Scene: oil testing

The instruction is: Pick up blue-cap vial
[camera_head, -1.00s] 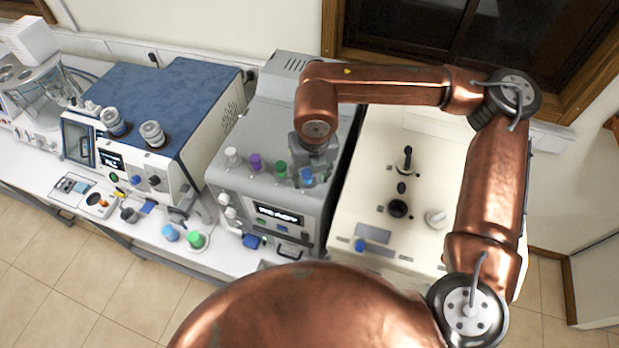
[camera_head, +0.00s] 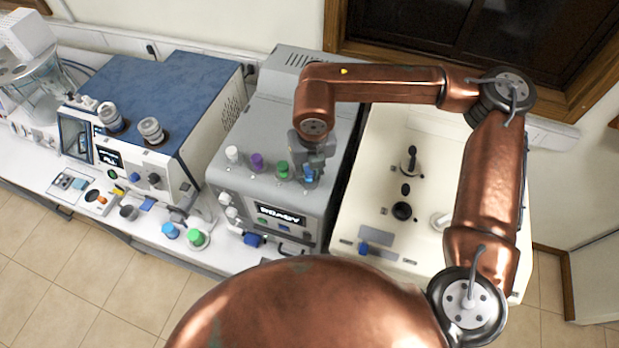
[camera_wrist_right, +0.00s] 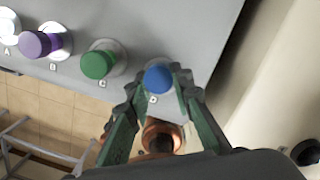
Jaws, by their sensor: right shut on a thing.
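The blue-cap vial (camera_wrist_right: 158,79) sits at the right end of a row of capped vials on the grey machine (camera_head: 272,185). In the right wrist view its round blue cap is between my two finger pads. My right gripper (camera_wrist_right: 159,87) is shut on it. In the head view my right gripper (camera_head: 310,168) is at the machine's right front, and mostly hides the vial there. The cap still appears level with its neighbours; I cannot tell whether the vial is lifted. My left gripper is not in view.
Green (camera_head: 282,170), purple (camera_head: 257,162) and white (camera_head: 232,154) caps stand left of the gripper, the green one close. Another blue cap (camera_head: 170,231) and green cap (camera_head: 195,238) are on the bench front. A cream machine (camera_head: 385,225) stands right, a blue-topped one (camera_head: 160,90) left.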

